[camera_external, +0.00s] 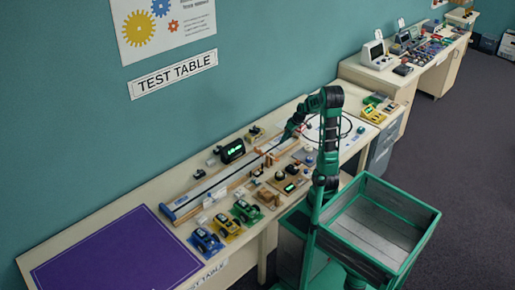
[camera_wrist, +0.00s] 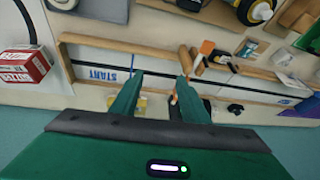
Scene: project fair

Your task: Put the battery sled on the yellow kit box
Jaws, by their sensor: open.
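My gripper (camera_wrist: 158,88) is open, with its two green fingers apart above the test table and nothing visibly held between them. In the external view my gripper (camera_external: 286,138) hangs over the back of the table, small and partly hidden by the arm. A small yellow-and-black item (camera_external: 254,132) stands near the wall, left of my gripper. In the wrist view a yellow piece (camera_wrist: 141,104) shows partly behind the left finger. I cannot tell for sure which item is the battery sled. A yellow box-like item (camera_external: 372,114) at the table's right end may be the yellow kit box.
A wood-edged START lane (camera_wrist: 100,74) runs below my gripper. A red-and-white box (camera_wrist: 22,68) lies to its left in the wrist view. Blue (camera_external: 206,242), yellow (camera_external: 226,226) and green (camera_external: 246,210) kits line the front edge. The purple mat (camera_external: 115,255) is clear.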

